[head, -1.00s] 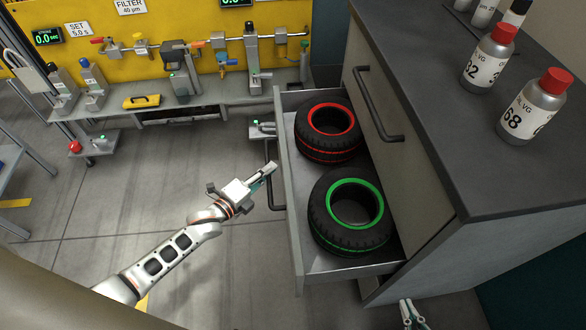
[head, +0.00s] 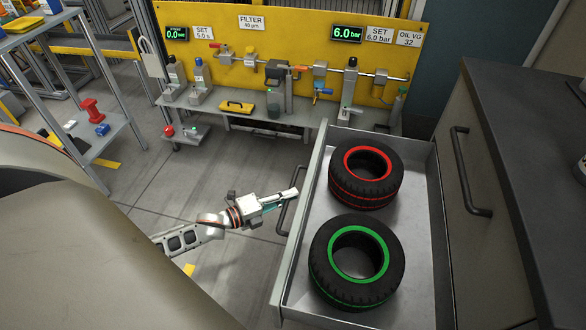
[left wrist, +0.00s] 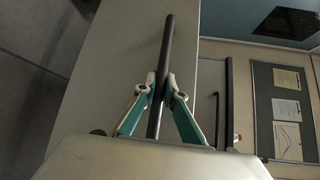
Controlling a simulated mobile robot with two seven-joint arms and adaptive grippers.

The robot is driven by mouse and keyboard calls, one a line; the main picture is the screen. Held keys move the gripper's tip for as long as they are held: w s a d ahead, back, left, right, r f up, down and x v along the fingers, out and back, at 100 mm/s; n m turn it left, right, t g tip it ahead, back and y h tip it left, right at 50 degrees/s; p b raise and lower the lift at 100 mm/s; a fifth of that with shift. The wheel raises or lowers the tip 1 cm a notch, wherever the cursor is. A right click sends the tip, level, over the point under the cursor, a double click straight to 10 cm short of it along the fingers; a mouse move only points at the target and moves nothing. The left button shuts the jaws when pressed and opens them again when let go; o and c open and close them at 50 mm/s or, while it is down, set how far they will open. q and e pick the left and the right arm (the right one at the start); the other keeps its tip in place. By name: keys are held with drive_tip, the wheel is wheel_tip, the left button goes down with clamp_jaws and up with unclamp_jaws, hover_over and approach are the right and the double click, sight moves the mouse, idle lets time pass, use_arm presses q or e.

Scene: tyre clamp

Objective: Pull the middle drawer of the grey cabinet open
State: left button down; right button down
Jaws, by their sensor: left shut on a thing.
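The grey cabinet (head: 515,200) stands at the right in the head view. One of its drawers (head: 315,150) is pulled well out to the left, with a grey bar handle (head: 283,215) on its front. It holds a red-ringed tyre (head: 345,190) and a green-ringed tyre (head: 330,285). My left gripper (head: 291,194) is at this handle. In the left wrist view, its two fingers (left wrist: 160,95) are shut on the dark bar handle (left wrist: 167,45), one on each side. My right gripper is out of view.
Above the open drawer, a closed cabinet front carries another bar handle (head: 462,170). A yellow panel (head: 230,50) with gauges and valves stands behind a bench (head: 240,113). A blue-grey shelf rack (head: 105,135) is at the left.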

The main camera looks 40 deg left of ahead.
use_arm(q)
drive_tip(key=c, duration=2.1)
unclamp_jaws()
drive_tip(key=v, duration=1.2)
